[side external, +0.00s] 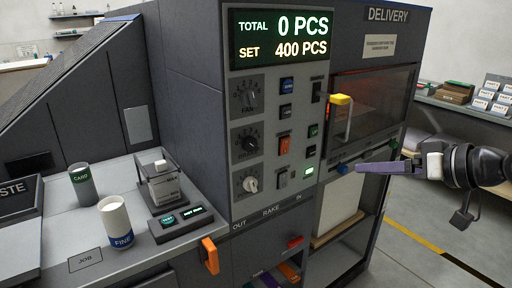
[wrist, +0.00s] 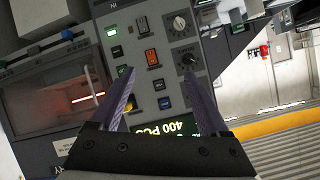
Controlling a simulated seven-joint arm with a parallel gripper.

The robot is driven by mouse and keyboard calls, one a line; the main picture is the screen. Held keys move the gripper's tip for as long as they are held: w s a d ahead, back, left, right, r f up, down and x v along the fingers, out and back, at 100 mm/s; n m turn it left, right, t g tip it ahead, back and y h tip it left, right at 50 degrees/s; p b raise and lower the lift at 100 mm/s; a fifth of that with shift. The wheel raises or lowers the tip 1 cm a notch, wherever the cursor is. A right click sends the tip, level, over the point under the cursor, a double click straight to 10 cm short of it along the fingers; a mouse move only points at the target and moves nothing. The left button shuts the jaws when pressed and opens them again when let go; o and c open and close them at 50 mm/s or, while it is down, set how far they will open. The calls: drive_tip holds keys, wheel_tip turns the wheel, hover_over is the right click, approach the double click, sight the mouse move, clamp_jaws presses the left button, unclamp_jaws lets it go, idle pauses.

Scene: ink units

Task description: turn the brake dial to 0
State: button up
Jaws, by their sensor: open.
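The machine's front panel carries three round dials in a column in the side view: a top dark dial (side external: 248,95), a middle dark dial (side external: 248,141) and a lower dial with a pale knob (side external: 250,184). Their small labels are too blurred to tell which is the brake dial. My gripper (side external: 362,169) is to the right of the panel, near the delivery window, apart from the dials. In the wrist view my gripper (wrist: 159,75) is open and empty. The pale-knobbed dial (wrist: 179,24) and the middle dial (wrist: 188,60) show upside down; the top dial is largely hidden by a finger.
A yellow-topped handle (side external: 341,101) sticks out by the delivery window (side external: 375,95), between my gripper and the panel. Switches and buttons, one orange (side external: 285,144), sit beside the dials. A ledge at left holds a FINE cup (side external: 116,222) and a CARD cup (side external: 83,186).

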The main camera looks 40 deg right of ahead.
drive_tip(key=w+r+m+t, duration=0.3)
drive_tip(key=w+r+t, duration=0.1)
drive_tip(key=w, duration=0.3)
drive_tip(key=m+t, duration=0.1)
drive_tip(key=m, duration=0.1)
approach(255, 146)
drive_tip(key=shift+h, duration=0.4)
drive_tip(key=w, duration=0.9)
drive_tip(key=shift+w+a+f, duration=0.15)
drive_tip(key=shift+w, duration=0.15)
clamp_jaws()
